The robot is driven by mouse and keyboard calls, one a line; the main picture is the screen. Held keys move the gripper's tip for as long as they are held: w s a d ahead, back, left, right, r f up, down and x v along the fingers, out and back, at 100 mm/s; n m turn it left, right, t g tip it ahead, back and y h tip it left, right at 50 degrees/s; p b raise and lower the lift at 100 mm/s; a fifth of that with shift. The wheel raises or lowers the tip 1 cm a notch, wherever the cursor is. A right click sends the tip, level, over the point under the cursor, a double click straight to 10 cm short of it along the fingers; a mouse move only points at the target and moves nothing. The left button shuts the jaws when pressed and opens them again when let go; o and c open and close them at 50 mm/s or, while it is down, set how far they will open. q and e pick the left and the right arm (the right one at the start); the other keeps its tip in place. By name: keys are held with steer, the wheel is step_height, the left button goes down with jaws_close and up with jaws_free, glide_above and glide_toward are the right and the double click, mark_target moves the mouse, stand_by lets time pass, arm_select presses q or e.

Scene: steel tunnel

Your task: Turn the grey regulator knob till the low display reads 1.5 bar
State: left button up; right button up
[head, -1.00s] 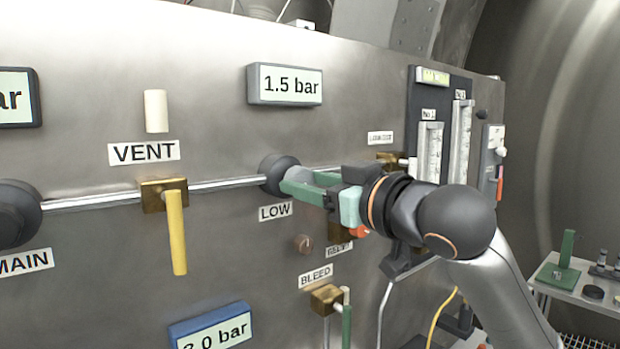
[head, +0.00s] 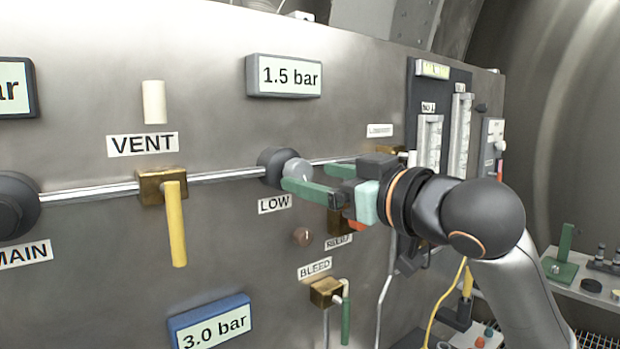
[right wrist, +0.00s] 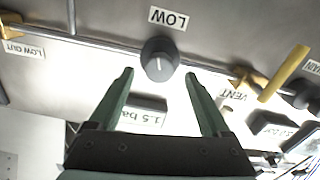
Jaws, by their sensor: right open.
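The grey regulator knob (head: 297,171) sits on its dark round body (head: 275,166) on the steel panel, above the LOW label (head: 275,204). The low display (head: 285,77) above it reads 1.5 bar. My right gripper (head: 310,178) is open just in front of the knob and to its right, its green fingers apart. In the right wrist view the knob (right wrist: 158,66) shows upside down with a pale line on its face, ahead of and between the open fingertips (right wrist: 160,73), clear of both. My left gripper is not in view.
A steel pipe (head: 222,176) runs through the regulator to the vent valve with its yellow handle (head: 174,224). A blue display (head: 210,322) below reads 3.0 bar. The bleed valve (head: 326,291) is below the knob. A side table (head: 590,287) stands at right.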

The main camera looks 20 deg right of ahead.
steer(key=b+v, duration=0.1)
steer(key=v, duration=0.9)
steer(key=w+a+f+m+g, duration=0.1)
steer(key=w+f, duration=0.6)
steer(key=f, duration=0.1)
steer(key=w+f+m+g+h+p, duration=0.1)
steer(key=w+f, duration=0.1)
steer(key=f, duration=1.1)
steer(key=w+f+m+g+p, duration=0.1)
steer(key=w+f+m+p, duration=0.15)
steer(key=f, duration=0.95)
steer(key=s+f+g+h, duration=0.1)
steer(key=s+f, duration=0.2)
steer(key=f, duration=0.3)
steer(key=s+a+f+g, duration=0.1)
steer(key=s+f, duration=0.2)
steer(key=f, duration=0.4)
steer(key=s+f+g+h, duration=0.1)
steer(key=s+f, duration=0.2)
steer(key=f, duration=0.3)
steer(key=s+a+f+g+p, duration=0.1)
steer(key=s+f, duration=0.9)
steer(key=s, duration=0.4)
steer(key=shift+s+a+f+n+g+h, duration=0.3)
steer(key=shift+s+a+f+n+h, duration=0.05)
steer(key=shift+s+a+h, duration=0.05)
